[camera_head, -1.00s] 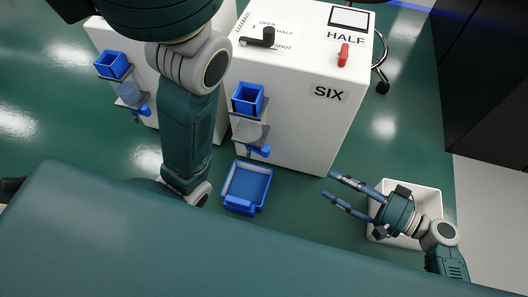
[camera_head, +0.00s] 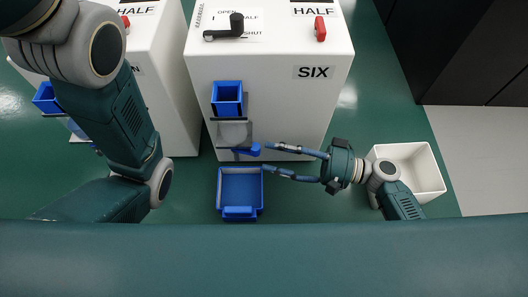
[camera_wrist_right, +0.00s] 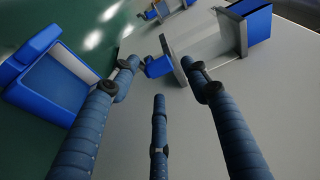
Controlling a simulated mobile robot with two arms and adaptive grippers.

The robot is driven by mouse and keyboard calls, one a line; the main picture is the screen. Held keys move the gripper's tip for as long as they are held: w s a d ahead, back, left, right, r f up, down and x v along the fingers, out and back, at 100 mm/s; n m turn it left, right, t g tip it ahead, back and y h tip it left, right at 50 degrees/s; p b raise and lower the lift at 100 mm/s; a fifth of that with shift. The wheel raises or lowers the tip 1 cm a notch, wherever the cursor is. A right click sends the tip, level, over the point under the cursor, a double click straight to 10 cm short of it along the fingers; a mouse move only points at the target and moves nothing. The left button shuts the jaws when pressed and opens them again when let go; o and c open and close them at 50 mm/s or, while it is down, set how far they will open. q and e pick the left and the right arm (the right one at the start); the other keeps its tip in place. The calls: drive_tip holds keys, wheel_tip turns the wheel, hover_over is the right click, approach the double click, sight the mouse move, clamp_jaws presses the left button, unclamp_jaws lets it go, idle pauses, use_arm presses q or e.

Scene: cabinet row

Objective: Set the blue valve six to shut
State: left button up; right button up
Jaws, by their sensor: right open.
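The white cabinet labelled SIX (camera_head: 314,72) carries a blue square hopper (camera_head: 228,97) above a pale clear vessel (camera_head: 234,132). The blue valve (camera_head: 250,150) sticks out below that vessel. In the right wrist view the valve (camera_wrist_right: 157,67) lies ahead, between the outer fingertips. My right gripper (camera_head: 266,158) is open and empty, its long fingers pointing left, with the tips just right of the valve. I cannot tell whether a finger touches it. My left arm shows at the left, but its gripper is not in view.
A blue tray (camera_head: 240,186) sits on the floor below the valve, near my lower finger. A white bin (camera_head: 428,168) stands behind my right wrist. A black lever (camera_head: 230,28) and a red knob (camera_head: 320,29) are on the cabinet top. Another cabinet (camera_head: 168,75) stands to the left.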

drive_tip(key=shift+b+x, duration=0.3)
drive_tip(key=shift+x, duration=1.25)
drive_tip(key=shift+c, duration=0.5)
clamp_jaws()
drive_tip(key=shift+w+d+f+n+g+b, duration=0.1)
drive_tip(key=shift+w+n+g+b, duration=0.2)
drive_tip(key=shift+g+b, duration=0.25)
drive_tip(key=shift+w+n+g+b, duration=0.15)
drive_tip(key=shift+n+g+b, duration=0.25)
drive_tip(key=shift+g+b, duration=0.15)
